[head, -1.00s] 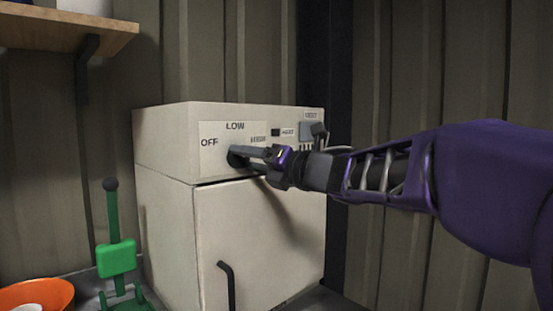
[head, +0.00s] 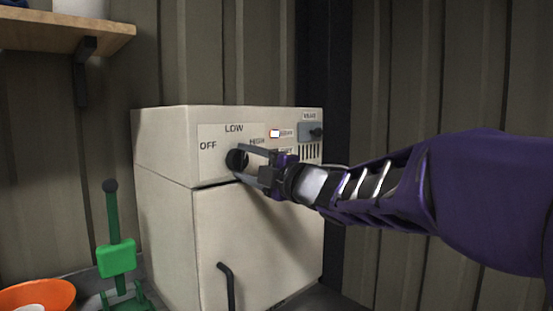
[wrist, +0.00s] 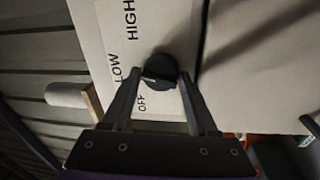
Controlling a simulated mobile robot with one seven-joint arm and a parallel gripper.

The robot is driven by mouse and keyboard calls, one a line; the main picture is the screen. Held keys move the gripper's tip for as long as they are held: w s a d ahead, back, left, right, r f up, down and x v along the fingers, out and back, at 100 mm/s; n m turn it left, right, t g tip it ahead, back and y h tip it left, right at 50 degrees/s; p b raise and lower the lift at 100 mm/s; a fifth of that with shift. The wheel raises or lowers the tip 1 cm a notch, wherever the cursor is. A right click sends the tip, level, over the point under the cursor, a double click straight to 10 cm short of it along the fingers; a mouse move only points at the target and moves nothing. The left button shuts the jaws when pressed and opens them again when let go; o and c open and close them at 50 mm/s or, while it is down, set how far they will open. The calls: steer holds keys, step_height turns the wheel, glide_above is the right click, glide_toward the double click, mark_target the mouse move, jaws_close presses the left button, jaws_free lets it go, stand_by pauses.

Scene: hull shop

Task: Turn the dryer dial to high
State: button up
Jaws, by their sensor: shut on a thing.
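The dryer (head: 165,145) is a cream box with a dial panel on its upper front. Its round black dial (head: 237,160) sits among the labels OFF at left, LOW above and HIGH at right. My gripper (head: 242,161) reaches in from the right and is shut on the dial. In the wrist view, the dial (wrist: 160,70) is between the tips of my two fingers (wrist: 161,79), one on each side. A pale mark shows on the dial, but I cannot tell exactly which label it points to. My fingers partly cover the dial in the head view.
A small indicator (head: 274,133) on the panel is lit. A grey switch plate (head: 311,131) is at the panel's right end. The door handle (head: 227,283) is below the dial. A green lever stand (head: 117,258) and an orange bowl (head: 38,296) stand at left; a wooden shelf (head: 65,28) is above.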

steer(key=m+p, duration=0.1)
steer(key=m, duration=0.2)
steer(key=m+p, duration=0.1)
steer(key=m, duration=0.2)
steer(key=shift+a+t+h, duration=0.1)
steer(key=shift+t+h, duration=0.2)
steer(key=shift+h, duration=0.1)
steer(key=shift+s+m+h+p, duration=0.1)
steer(key=shift+m+h+p, duration=0.2)
steer(key=shift+m+p, duration=1.15)
steer(key=shift+f+m+b, duration=0.1)
steer(key=shift+m+b, duration=0.3)
steer(key=shift+m, duration=0.25)
steer(key=o, duration=1.3)
steer(key=shift+a, duration=0.1)
steer(key=shift+o, duration=0.2)
steer(key=shift+t, duration=0.3)
